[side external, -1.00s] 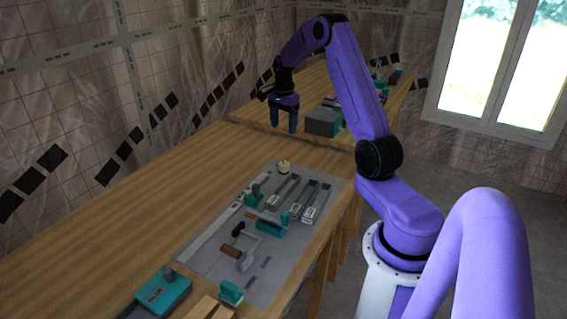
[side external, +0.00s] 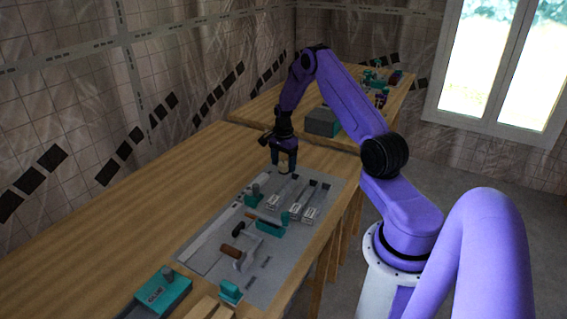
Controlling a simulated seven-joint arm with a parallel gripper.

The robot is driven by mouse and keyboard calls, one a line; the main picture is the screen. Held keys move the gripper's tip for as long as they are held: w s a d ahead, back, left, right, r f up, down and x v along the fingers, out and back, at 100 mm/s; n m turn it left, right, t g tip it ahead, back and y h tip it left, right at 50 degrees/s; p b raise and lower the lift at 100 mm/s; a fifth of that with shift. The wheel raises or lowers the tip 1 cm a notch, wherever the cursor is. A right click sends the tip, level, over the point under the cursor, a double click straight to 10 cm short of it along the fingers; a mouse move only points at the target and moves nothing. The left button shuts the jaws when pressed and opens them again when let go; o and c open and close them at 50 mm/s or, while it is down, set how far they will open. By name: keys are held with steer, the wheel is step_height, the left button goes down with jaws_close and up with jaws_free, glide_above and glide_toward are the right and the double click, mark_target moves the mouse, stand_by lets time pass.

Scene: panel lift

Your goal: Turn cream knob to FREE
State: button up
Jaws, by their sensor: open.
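The cream knob (side external: 284,169) sits at the far end of the grey panel (side external: 199,250), which lies flat on the wooden bench. My gripper (side external: 284,168) points down over the knob, with its two dark fingers apart. The fingers are in front of and around the knob in this view and hide most of it. I cannot tell whether they touch it. The FREE mark and the knob's pointing direction are too small or hidden to read.
On the panel stand several sliders (side external: 303,200), a teal block (side external: 271,226) and a brown-handled lever (side external: 231,251). A teal glue box (side external: 163,292) is at the near left. A grey box (side external: 321,121) stands on the far bench. The bench left of the panel is clear.

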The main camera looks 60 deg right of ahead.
steer(key=shift+f, duration=0.15)
steer(key=c, duration=1.1)
steer(key=shift+o, duration=0.2)
steer(key=shift+n, duration=0.4)
steer(key=n, duration=0.3)
steer(key=shift+n, duration=0.4)
steer(key=n, duration=0.4)
steer(key=shift+s+n, duration=0.1)
steer(key=shift+n, duration=0.2)
steer(key=n, duration=0.4)
steer(key=shift+d, duration=0.1)
steer(key=n, duration=0.4)
steer(key=shift+n, duration=0.3)
